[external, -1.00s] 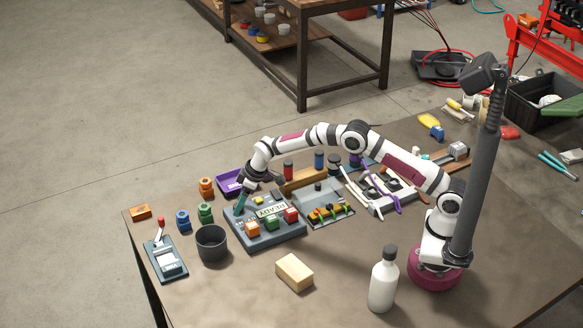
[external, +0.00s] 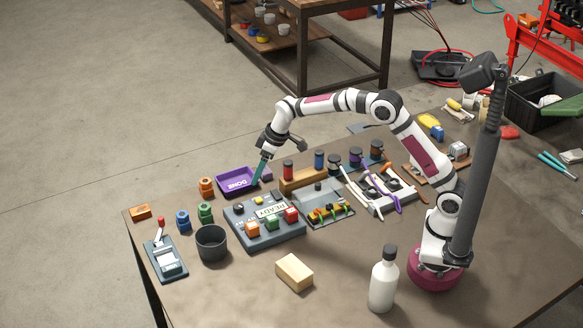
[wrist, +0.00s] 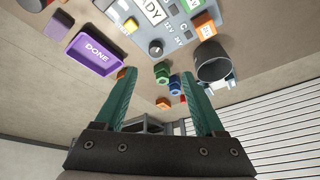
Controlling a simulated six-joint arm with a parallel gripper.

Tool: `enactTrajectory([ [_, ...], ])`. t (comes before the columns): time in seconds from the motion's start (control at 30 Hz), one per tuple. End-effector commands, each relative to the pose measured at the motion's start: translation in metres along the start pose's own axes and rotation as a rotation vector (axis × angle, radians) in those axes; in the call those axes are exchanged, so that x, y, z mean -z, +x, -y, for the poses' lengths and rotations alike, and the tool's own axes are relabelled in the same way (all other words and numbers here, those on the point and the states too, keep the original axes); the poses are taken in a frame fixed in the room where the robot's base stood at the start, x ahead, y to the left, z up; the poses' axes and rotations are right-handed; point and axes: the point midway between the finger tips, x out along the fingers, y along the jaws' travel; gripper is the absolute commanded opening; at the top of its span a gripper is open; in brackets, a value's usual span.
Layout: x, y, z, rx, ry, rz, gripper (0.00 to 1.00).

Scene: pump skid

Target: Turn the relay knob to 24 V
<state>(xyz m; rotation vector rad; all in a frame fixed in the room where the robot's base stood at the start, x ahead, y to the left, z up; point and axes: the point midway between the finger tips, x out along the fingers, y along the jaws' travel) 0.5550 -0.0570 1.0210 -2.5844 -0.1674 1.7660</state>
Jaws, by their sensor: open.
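The relay panel (external: 285,233) is a grey box on the bench with a READY plate and coloured blocks. A black round knob (wrist: 156,47) with a pale mark is at its corner in the wrist view, near small voltage labels; it also shows in the external view (external: 239,209). My gripper (external: 256,184) is above and behind the panel, apart from the knob. Its teal fingers (wrist: 157,74) are spread in the wrist view with nothing between them.
A purple DONE tray (external: 232,181) lies behind the panel. A dark cup (external: 211,244), orange, blue and green nuts, and a lever device (external: 166,259) are on the left. Spools and a wire rack stand to the right.

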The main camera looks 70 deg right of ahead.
Motion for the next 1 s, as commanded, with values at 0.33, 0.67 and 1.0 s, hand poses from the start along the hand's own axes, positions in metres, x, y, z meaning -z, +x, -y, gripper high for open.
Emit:
enactTrajectory([
  [0.33, -0.095, 0.052, -0.016, 0.790, 1.972, 0.346, 0.71],
  [0.67, -0.088, 0.066, -0.063, 1.067, 2.567, 0.359, 0.71],
  [1.0, -0.025, 0.134, -0.028, 1.065, 2.559, 0.356, 0.71],
])
